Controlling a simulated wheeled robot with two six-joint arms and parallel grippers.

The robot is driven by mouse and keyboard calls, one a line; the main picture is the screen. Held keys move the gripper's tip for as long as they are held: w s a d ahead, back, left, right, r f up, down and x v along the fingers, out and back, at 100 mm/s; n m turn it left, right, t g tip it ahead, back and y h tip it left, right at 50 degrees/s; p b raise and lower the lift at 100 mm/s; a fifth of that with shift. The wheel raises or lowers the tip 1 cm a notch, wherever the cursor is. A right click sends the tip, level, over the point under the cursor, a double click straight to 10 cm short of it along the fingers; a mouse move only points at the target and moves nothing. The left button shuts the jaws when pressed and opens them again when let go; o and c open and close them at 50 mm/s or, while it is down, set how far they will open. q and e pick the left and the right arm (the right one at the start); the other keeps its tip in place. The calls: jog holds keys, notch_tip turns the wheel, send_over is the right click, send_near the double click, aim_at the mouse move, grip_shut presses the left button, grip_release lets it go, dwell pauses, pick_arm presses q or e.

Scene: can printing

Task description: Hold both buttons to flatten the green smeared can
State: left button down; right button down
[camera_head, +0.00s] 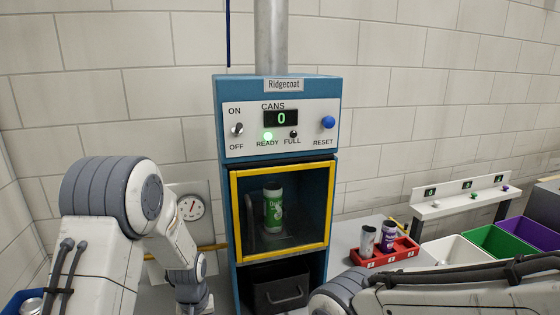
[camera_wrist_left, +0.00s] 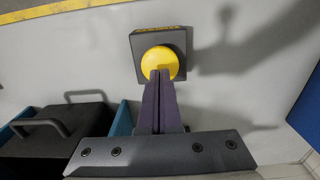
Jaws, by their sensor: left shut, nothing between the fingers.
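The green can (camera_head: 273,212) stands upright inside the blue press (camera_head: 222,200), behind its yellow-framed window. It has white lettering; I cannot make out a smear. A yellow round button (camera_wrist_left: 160,61) on a dark square box shows in the left wrist view. My left gripper (camera_wrist_left: 160,74) is shut and empty, its fingertips at the button's near edge; I cannot tell whether it is pressed in.
A dark handled bin (camera_head: 280,290) sits below the window. At right are a red tray (camera_head: 376,262) with two cans, white, green and purple bins, and a white rack (camera_head: 465,202).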

pick_arm(q)
jog(key=shift+f, duration=0.2)
pick_arm(e)
jog(key=shift+f, duration=0.15)
